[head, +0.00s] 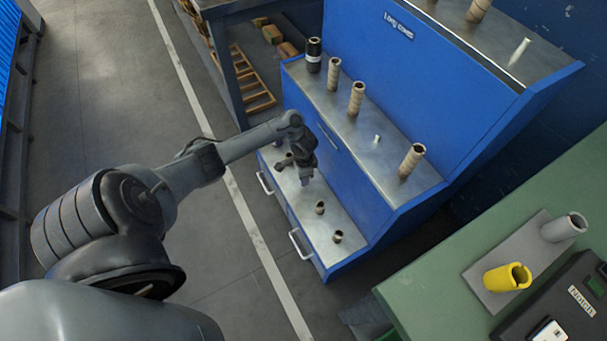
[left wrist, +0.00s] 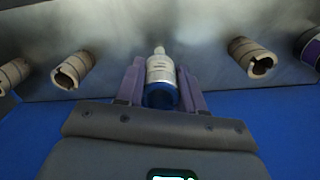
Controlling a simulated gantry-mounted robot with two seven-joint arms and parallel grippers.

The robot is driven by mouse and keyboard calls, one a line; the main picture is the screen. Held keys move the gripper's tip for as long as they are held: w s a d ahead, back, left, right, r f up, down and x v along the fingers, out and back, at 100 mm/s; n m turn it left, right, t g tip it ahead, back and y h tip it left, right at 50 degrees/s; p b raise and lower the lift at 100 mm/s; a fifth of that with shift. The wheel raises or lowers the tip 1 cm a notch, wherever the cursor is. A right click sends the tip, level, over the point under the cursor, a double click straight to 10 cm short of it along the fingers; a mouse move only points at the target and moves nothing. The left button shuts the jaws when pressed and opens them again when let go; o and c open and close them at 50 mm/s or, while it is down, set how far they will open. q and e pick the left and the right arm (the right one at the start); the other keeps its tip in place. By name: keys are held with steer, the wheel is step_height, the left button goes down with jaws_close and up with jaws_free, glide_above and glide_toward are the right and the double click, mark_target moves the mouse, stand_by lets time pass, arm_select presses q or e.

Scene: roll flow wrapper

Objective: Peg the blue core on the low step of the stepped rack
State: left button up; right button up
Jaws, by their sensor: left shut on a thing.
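The stepped rack (head: 345,160) is blue with steel step tops and stands in the middle of the head view. Its low step (head: 300,203) carries short brown cores. My left gripper (head: 305,178) is over this low step. In the left wrist view its purple fingers (left wrist: 160,88) are shut on the blue core (left wrist: 161,74), which has a pale label and a blue near end. A pale peg tip (left wrist: 160,50) shows just beyond the core, in line with it. I cannot tell whether the core is around the peg or only in front of it. My right gripper is not in view.
Brown cores stand on both sides of the held core, left (left wrist: 73,70) and right (left wrist: 252,58), with a purple core (left wrist: 310,46) further right. The middle step holds taller cores (head: 356,98) and a bare peg (head: 377,139). A green table (head: 440,270) stands at right.

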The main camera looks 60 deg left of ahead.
arm_select(q)
steer(key=shift+f, duration=0.25)
stand_by(0.6)
steer(key=shift+f, duration=0.15)
stand_by(0.4)
steer(key=shift+f, duration=0.25)
steer(key=shift+f, duration=0.3)
steer(key=shift+f, duration=0.25)
stand_by(0.5)
steer(key=shift+f+b, duration=0.45)
steer(key=shift+f, duration=0.25)
steer(key=shift+f, duration=0.1)
